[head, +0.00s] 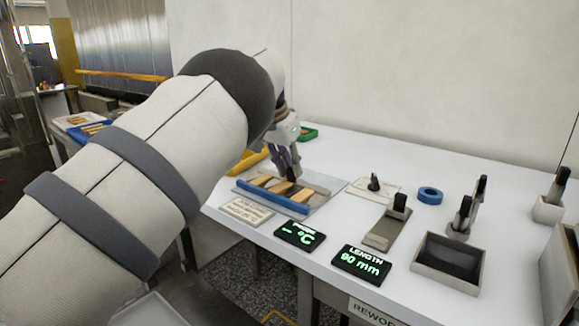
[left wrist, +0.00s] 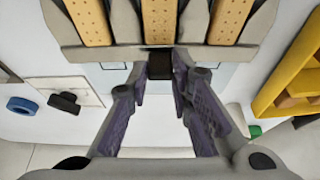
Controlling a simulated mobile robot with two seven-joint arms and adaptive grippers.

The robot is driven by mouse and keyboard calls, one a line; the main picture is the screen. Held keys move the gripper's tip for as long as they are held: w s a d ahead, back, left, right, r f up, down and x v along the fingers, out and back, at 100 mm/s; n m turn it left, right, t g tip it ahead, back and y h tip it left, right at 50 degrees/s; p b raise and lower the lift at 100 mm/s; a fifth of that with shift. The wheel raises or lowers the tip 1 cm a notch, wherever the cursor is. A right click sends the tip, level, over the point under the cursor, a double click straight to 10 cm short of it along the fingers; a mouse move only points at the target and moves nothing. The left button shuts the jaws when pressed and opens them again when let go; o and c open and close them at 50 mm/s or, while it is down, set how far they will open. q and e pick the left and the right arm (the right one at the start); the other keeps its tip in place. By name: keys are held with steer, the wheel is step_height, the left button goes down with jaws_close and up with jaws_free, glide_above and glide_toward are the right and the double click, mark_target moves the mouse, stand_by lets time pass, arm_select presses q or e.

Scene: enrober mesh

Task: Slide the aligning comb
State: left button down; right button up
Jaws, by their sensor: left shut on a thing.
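The aligning comb (left wrist: 225,54) is a grey toothed bar with a black grip block (left wrist: 160,66). Its teeth lie between several tan bars (left wrist: 157,22) with small holes, in the left wrist view. My left gripper (left wrist: 158,80) is shut with its fingertips on either side of the grip block. In the head view my left gripper (head: 289,173) reaches down to the far side of the bars (head: 280,187), which lie behind a blue rail (head: 270,196). Gripper and arm hide part of the comb there. My right gripper is not in view.
A yellow tray (head: 252,158) stands left of the work spot. To the right are a blue ring (head: 430,195), a black-handled gauge (head: 385,226) and an open box (head: 447,264). Two displays, temperature (head: 299,235) and length (head: 361,262), sit in front. A wall closes the back.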

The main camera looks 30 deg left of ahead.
arm_select(q)
steer(key=shift+s+f, duration=0.15)
steer(key=c, duration=1.4)
jaws_free()
steer(key=shift+s, duration=0.1)
steer(key=shift+c, duration=0.2)
steer(key=v, duration=1.2)
